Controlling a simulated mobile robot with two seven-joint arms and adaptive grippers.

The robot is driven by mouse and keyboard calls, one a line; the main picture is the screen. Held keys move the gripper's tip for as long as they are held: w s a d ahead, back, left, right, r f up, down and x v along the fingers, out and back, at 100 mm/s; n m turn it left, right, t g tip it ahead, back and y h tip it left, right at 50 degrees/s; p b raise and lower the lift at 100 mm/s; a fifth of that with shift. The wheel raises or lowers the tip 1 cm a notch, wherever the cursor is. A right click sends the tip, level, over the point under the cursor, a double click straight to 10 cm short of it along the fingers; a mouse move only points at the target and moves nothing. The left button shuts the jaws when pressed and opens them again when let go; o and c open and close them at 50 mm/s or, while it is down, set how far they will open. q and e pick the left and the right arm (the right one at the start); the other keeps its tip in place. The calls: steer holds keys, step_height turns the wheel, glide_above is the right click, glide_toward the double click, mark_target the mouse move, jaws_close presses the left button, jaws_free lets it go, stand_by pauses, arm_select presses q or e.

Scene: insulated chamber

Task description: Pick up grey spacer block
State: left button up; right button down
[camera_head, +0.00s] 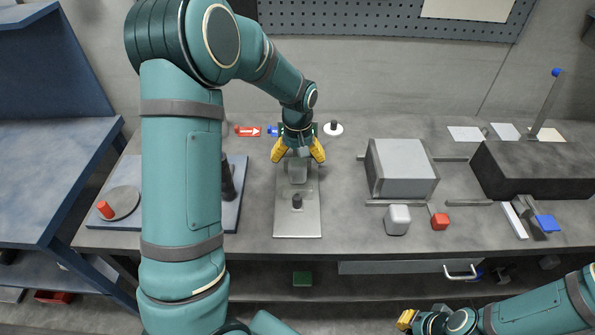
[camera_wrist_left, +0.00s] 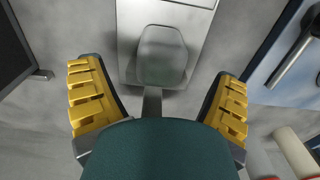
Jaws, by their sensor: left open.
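A grey block (camera_head: 298,173) with rounded corners sits at the far end of a flat light metal plate (camera_head: 297,226) on the bench. It also shows in the left wrist view (camera_wrist_left: 162,50), ahead of and between the yellow fingers. My left gripper (camera_head: 298,157) is open and empty, pointing down at the block with a finger to each side. I cannot tell the exact height gap, and no contact shows. My right gripper (camera_head: 405,319) is low at the right, in front of the bench; only part of its yellow fingers shows.
A short dark peg (camera_head: 297,202) stands on the plate. To the right are a large grey box (camera_head: 402,168), a pale rounded block (camera_head: 397,220) and a red cube (camera_head: 440,221). Red and blue pieces and a white disc (camera_head: 333,129) lie behind the gripper.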

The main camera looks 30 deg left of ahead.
mark_target(297, 161)
arm_select(q)
step_height(297, 161, down, 4)
steer(key=shift+f+b, duration=0.15)
steer(key=shift+b, duration=0.25)
steer(key=c, duration=1.4)
steer(key=shift+o, duration=0.2)
